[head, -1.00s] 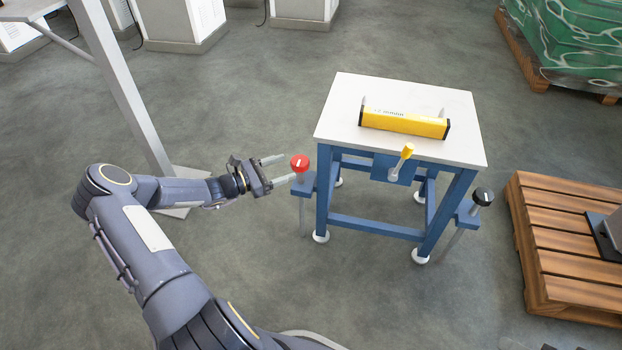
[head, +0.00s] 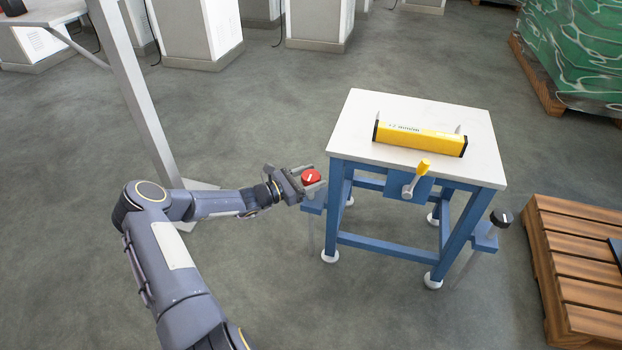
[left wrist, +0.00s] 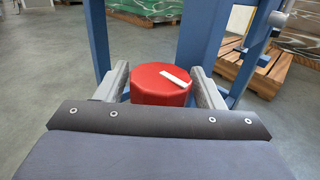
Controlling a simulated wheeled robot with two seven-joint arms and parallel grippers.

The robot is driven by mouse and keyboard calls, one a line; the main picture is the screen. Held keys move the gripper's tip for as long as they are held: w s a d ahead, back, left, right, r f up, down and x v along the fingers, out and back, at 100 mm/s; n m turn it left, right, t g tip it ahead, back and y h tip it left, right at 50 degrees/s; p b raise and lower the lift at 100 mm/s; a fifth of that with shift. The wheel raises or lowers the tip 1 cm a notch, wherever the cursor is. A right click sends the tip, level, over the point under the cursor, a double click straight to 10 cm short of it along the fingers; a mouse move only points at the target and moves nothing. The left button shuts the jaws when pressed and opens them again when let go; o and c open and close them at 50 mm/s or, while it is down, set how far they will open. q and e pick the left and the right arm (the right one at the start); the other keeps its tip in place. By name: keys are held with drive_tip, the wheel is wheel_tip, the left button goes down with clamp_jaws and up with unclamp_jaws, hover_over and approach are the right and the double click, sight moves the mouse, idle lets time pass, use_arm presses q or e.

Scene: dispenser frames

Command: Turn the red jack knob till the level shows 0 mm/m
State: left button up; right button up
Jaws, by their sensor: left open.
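The red jack knob (head: 311,177) sits on the jack at the left side of the blue-framed table (head: 362,240). In the left wrist view the red knob (left wrist: 160,84) shows a white pointer line on its top, slanting toward the right. My left gripper (head: 314,181) is open, with one finger on each side of the knob; a narrow gap seems to show beside it. The yellow level (head: 420,139) lies on the white tabletop (head: 365,110); its reading is too small to make out. My right gripper is not in view.
A black knob (head: 501,217) is on the table's right jack. A yellow-handled lever (head: 417,178) sticks out at the table's front. A wooden pallet (head: 570,270) stands at right, and a grey post (head: 135,90) at left. The floor in front is clear.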

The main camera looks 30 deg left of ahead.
use_arm(q)
drive_tip(key=c, duration=0.7)
drive_tip(key=shift+f+m+g+h+b, duration=0.2)
drive_tip(key=shift+m+g+h+b, duration=0.85)
drive_tip(key=shift+h, duration=0.35)
drive_tip(key=shift+w+m+g+h+b, duration=0.1)
drive_tip(key=shift+m+g+h+b, duration=0.4)
drive_tip(key=shift+m+g+h, duration=1.2)
drive_tip(key=shift+m+g, duration=0.05)
drive_tip(key=shift+g, duration=0.3)
drive_tip(key=shift+r+m+g+h, duration=0.1)
drive_tip(key=shift+m+g+h, duration=0.8)
drive_tip(key=shift+m+g, duration=0.8)
drive_tip(key=shift+g, duration=0.9)
